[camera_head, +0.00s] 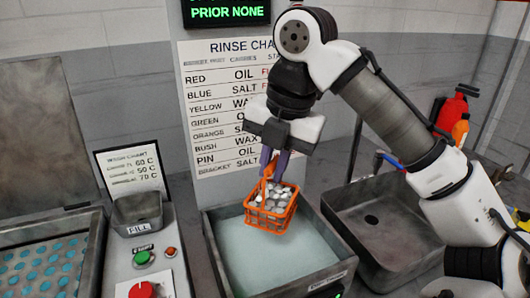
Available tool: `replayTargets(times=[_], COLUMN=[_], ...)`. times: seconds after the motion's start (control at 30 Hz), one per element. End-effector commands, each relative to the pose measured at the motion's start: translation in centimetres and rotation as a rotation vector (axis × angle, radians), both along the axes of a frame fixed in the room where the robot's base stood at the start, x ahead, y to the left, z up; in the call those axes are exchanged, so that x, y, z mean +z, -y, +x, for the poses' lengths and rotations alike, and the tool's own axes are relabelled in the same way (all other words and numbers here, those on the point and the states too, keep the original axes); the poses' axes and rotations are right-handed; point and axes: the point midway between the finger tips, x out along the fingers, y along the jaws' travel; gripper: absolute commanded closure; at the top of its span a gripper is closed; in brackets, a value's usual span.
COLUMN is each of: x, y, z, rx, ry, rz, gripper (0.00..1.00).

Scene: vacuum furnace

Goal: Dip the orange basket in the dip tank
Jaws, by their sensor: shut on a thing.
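The orange basket (270,220) is a small open mesh basket filled with several silvery, rounded parts. My gripper (271,168) is shut on the basket's handle from above and holds it up. The basket hangs over a square tank (340,249) with grey walls and pale, milky liquid (265,258). I take this for the dip tank; its front label is too small to read. The basket looks roughly level. Its underside appears to be above the liquid, but the exact gap is hard to judge.
An empty grey sink (375,215) stands right of the tank. A control panel (155,262) with buttons, a red knob and a small bin marked FILL (138,210) is at left. Further left is an open-lidded machine with blue discs (40,265). A rinse chart (215,110) hangs behind.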

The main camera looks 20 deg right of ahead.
Motion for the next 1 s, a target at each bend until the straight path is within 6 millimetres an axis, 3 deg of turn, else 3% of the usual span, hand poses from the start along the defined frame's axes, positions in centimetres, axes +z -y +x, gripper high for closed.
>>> replayTargets(times=[1.0], x=[-5.9], y=[-0.1], z=[0.0], rx=[0.002], ry=[0.002], rz=[0.003], gripper=[1.00])
